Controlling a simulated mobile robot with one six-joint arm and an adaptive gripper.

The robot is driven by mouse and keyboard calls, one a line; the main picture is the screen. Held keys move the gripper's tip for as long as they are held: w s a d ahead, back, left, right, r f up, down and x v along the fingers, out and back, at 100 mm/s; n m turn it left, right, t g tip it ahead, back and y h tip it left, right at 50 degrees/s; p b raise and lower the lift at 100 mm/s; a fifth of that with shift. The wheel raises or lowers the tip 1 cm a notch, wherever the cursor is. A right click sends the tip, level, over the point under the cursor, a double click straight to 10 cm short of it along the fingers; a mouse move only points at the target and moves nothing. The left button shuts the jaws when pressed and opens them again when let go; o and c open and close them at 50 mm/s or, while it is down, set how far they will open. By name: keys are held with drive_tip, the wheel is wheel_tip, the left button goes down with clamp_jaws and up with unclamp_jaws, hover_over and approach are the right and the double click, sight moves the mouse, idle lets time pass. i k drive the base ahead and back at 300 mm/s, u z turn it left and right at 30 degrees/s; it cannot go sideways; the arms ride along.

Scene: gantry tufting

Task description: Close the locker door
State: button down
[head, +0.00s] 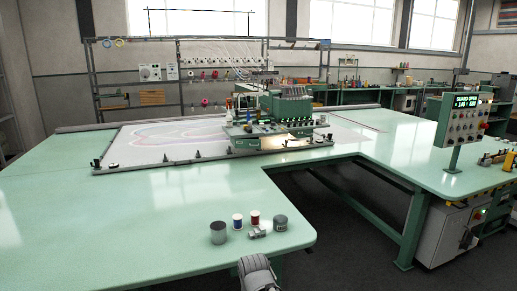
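I cannot make out a locker or a locker door in the head view. A dark grey ribbed part that looks like my gripper (258,273) shows at the bottom edge, just in front of the near edge of the green table. Its fingers cannot be made out, so whether it is open or shut is unclear. A light grey cabinet (437,236) with a dark handle hangs under the table at the right; I cannot tell whether it is the locker.
The green table (130,225) fills the left and middle, with a grey cup (218,232), two spools (246,220) and a dark tin (280,223) near its front corner. A tufting machine (272,130) stands behind. A control panel (466,122) rises at right. Dark floor (340,240) is open.

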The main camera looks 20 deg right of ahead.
sight(239, 143)
drive_tip(key=z, duration=0.05)
drive_tip(key=i, duration=0.95)
drive_tip(key=u, duration=0.1)
